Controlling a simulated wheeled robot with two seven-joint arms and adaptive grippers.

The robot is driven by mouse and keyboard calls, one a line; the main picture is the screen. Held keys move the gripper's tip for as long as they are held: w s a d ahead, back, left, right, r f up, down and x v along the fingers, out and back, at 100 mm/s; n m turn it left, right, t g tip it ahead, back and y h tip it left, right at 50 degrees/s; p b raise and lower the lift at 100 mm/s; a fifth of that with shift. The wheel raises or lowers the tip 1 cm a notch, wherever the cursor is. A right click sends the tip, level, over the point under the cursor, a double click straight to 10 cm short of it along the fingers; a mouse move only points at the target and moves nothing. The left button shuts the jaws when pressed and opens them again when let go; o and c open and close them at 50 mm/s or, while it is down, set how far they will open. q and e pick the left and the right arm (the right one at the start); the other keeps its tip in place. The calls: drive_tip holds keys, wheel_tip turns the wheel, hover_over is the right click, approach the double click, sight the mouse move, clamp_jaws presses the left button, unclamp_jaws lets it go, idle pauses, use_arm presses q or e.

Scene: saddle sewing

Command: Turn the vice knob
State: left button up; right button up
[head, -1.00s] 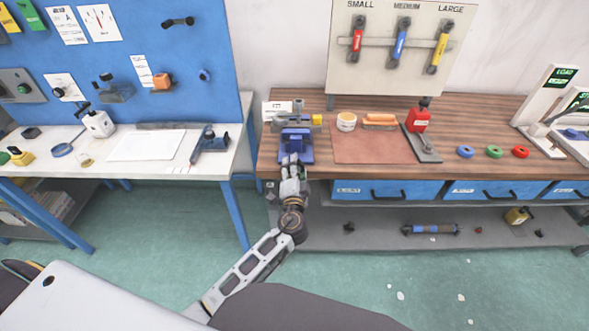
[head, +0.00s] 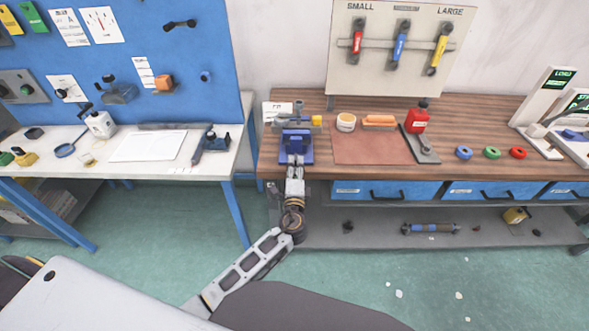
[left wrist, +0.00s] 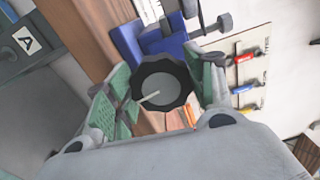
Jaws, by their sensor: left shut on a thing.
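The blue vice (head: 296,147) stands at the left front edge of the wooden workbench. Its knob (left wrist: 162,88) is black, lobed and round, with a grey face and a pale line, and fills the middle of the left wrist view. The blue vice body (left wrist: 160,38) shows behind it. My left gripper (left wrist: 160,92) has its green-padded fingers on both sides of the knob and is shut on it. In the head view my left gripper (head: 295,171) is at the vice's front, where the knob is hidden. My right gripper is not in view.
A brown mat (head: 372,149), a red bottle (head: 417,119) and coloured rings (head: 492,152) lie to the right on the bench. A rack of coloured-handled tools (head: 398,45) stands behind. A white table (head: 150,150) is at the left, across a gap.

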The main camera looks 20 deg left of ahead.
use_arm(q)
drive_tip(key=o, duration=1)
drive_tip(key=shift+s, duration=0.1)
drive_tip(key=shift+v, duration=5.95)
